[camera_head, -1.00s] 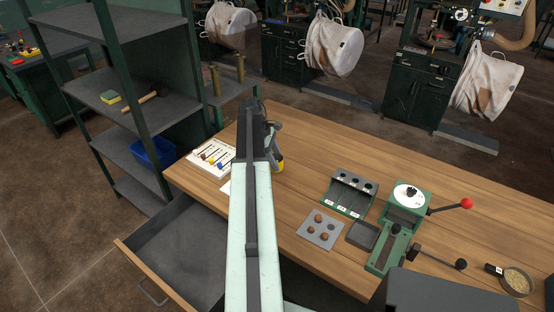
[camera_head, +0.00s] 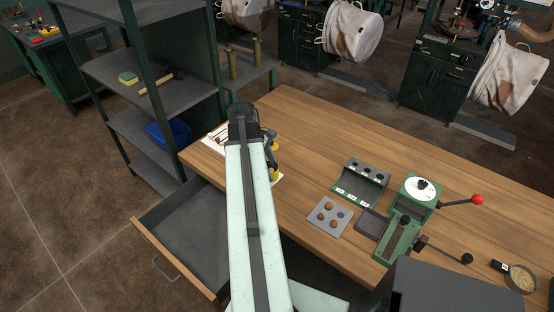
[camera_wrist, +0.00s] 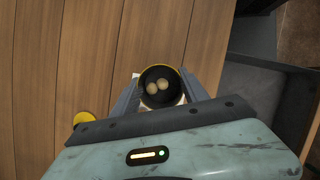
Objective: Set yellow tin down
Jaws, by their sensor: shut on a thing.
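The yellow tin (camera_wrist: 160,67) shows from above in the wrist view. It has a yellow rim and a dark inside with pale round pieces in it. My gripper (camera_wrist: 161,88) is shut on it, one finger on each side. In the head view the tin (camera_head: 274,174) is partly hidden behind my arm, near the table's left end. A white surface shows just below the tin. Whether the tin touches it, I cannot tell. A flat yellow disc (camera_wrist: 84,118) lies on the wood beside my gripper.
The wooden table (camera_head: 330,130) is clear behind my arm. An open drawer (camera_head: 190,240) juts out at the left.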

